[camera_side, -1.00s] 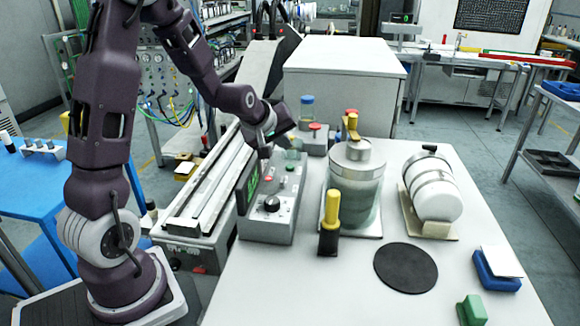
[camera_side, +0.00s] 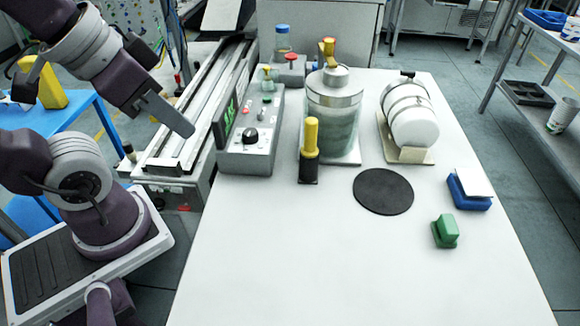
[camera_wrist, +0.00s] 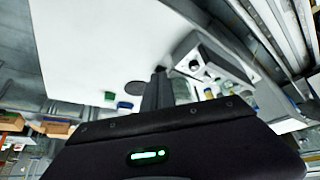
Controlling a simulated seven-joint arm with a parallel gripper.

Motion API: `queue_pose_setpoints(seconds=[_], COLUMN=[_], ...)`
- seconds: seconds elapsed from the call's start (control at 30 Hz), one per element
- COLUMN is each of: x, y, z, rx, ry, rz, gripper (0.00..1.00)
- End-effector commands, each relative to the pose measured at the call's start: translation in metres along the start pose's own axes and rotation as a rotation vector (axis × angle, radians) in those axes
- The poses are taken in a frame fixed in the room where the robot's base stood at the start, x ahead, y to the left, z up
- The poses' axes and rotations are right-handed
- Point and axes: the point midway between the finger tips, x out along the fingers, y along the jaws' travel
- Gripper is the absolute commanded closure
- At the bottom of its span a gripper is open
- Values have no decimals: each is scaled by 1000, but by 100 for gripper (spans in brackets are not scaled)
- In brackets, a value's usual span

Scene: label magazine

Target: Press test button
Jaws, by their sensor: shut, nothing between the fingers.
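The grey control box (camera_side: 250,150) stands on the white table left of centre, with a green-lit display on its left side. I cannot read which is the test button. My gripper (camera_side: 188,130) is shut and empty, left of the box and apart from it, over the rail unit. In the wrist view its fingers (camera_wrist: 161,88) are together, and the control box (camera_wrist: 212,60) shows beyond them.
A small box with a red button (camera_side: 291,59) stands behind the control box. A steel-lidded canister (camera_side: 333,110), a yellow-handled tool (camera_side: 310,140) and a white drum (camera_side: 410,118) stand to the right. The long rail unit (camera_side: 195,110) runs along the left.

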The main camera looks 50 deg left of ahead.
Motion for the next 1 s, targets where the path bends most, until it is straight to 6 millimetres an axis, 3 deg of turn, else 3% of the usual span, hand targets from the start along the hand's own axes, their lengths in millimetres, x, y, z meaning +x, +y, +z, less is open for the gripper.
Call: queue_pose_setpoints(seconds=[0.17, 0.27, 0.37, 0.53, 0.7, 0.8, 1.0], x=[0, -2, -7, 3, 44, 78, 130], y=[0, -2, -10, -46, -101, -138, -191], z=[-1, -12, -48, -140, -214, -241, -258], rx=[-3, 13, 81, 276, 472, 575, 719], ry=[0, -13, -60, -193, -321, -383, -452], rz=[-1, -6, -19, -20, 30, 79, 167], gripper=[100, 100, 100, 100, 100, 100, 100])
